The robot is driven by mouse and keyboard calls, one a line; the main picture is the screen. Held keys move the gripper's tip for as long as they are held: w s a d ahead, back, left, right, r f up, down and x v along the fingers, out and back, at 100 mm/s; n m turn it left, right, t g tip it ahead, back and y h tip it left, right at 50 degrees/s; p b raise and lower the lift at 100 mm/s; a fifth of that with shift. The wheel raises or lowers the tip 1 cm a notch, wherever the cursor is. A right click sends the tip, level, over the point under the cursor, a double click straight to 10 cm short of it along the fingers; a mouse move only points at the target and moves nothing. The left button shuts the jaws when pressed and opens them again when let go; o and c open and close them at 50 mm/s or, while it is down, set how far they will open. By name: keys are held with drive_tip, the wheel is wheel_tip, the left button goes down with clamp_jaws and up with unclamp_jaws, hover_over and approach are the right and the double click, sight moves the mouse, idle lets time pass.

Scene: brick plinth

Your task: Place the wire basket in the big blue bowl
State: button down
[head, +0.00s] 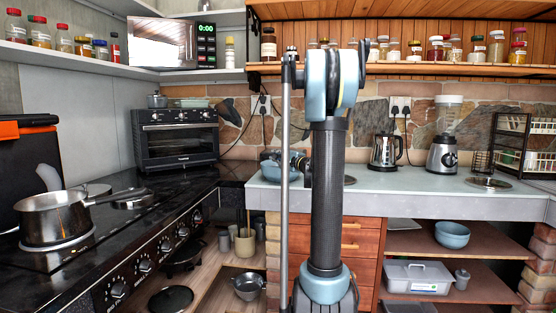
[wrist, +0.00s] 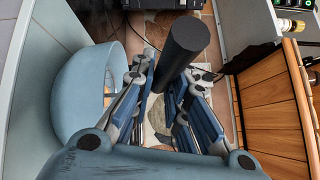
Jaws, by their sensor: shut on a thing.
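A black wire basket (head: 483,161) stands upright on the counter at the right, beside the dish rack. A blue bowl (head: 270,171) sits on the counter behind my arm, partly hidden by it. In the wrist view a large blue bowl (wrist: 70,95) lies just left of my fingers. My gripper (wrist: 166,88) is shut on a dark, solid-looking cylinder (wrist: 187,45); I cannot tell what it is. In the head view my gripper (head: 297,162) is mostly hidden by my arm, close to the bowl. Another, smaller-looking blue bowl (head: 452,235) is on the shelf below the counter.
A toaster oven (head: 177,138) and a saucepan (head: 55,218) are at the left. A spice shelf (head: 420,71) runs above. The front counter at right is clear.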

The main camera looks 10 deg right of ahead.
drive_tip(key=c, duration=1.6)
unclamp_jaws()
drive_tip(key=shift+o, duration=0.2)
drive_tip(key=shift+s+d, duration=0.1)
drive_tip(key=r+v, duration=0.1)
drive_tip(key=v, duration=1.1)
drive_tip(key=s+a+f+n+g+h, duration=0.1)
drive_tip(key=s+a+f+n+g, duration=0.5)
drive_tip(key=s, duration=0.4)
drive_tip(key=s+a+f+n+g+h, duration=0.1)
drive_tip(key=s+a+f+n+g, duration=0.2)
drive_tip(key=s+a+f, duration=0.6)
drive_tip(key=s+d+f+n+g+h, duration=0.1)
drive_tip(key=s+d+f+n+h, duration=0.1)
drive_tip(key=s, duration=0.5)
drive_tip(key=s+d+f+n+g+h, duration=0.2)
drive_tip(key=s+d+f, duration=0.1)
drive_tip(key=s+f, duration=0.3)
drive_tip(key=s+d+f+n+g+h, duration=0.2)
drive_tip(key=s+d+f+h, duration=0.1)
drive_tip(key=s+f, duration=0.2)
drive_tip(key=s, duration=0.2)
drive_tip(key=shift+s+d, duration=0.3)
drive_tip(key=shift+s, duration=0.05)
